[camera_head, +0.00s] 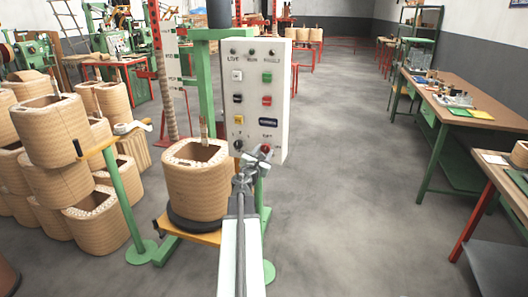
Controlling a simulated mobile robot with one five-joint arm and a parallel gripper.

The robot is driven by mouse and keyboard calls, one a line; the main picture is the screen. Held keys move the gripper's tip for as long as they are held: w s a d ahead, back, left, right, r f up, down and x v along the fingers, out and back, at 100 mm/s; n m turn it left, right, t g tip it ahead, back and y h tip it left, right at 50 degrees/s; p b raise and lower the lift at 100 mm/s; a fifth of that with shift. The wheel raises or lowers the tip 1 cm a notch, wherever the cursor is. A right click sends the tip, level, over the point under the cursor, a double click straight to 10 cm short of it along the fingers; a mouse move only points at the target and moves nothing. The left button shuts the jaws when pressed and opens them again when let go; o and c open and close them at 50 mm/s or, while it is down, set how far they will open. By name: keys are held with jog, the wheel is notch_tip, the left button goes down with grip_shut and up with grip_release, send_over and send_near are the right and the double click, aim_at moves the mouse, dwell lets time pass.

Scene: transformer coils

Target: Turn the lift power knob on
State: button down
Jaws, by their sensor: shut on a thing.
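The control panel (253,95) is a light grey upright box on a green post, just ahead of me. It carries small indicators along the top and several white, green, black, red, yellow and blue buttons below. A dark knob (238,145) sits at its lower left. A red knob (266,149) sits at its lower right, partly hidden by my gripper (261,160). My gripper is shut on the red knob at the end of my extended arm. The labels are too small to read surely, and I cannot tell the knob's exact angle.
A tan wound coil (196,186) stands on a low stand left of the panel. Workbenches (465,120) line the right. The floor (345,170) between is clear.

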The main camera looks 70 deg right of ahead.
jog(key=m, duration=0.7)
jog(key=shift+a, duration=0.1)
jog(key=m, duration=0.7)
jog(key=shift+s, duration=0.1)
jog(key=shift+m, duration=0.3)
jog(key=c, duration=0.9)
grip_release()
jog(key=shift+a, duration=0.1)
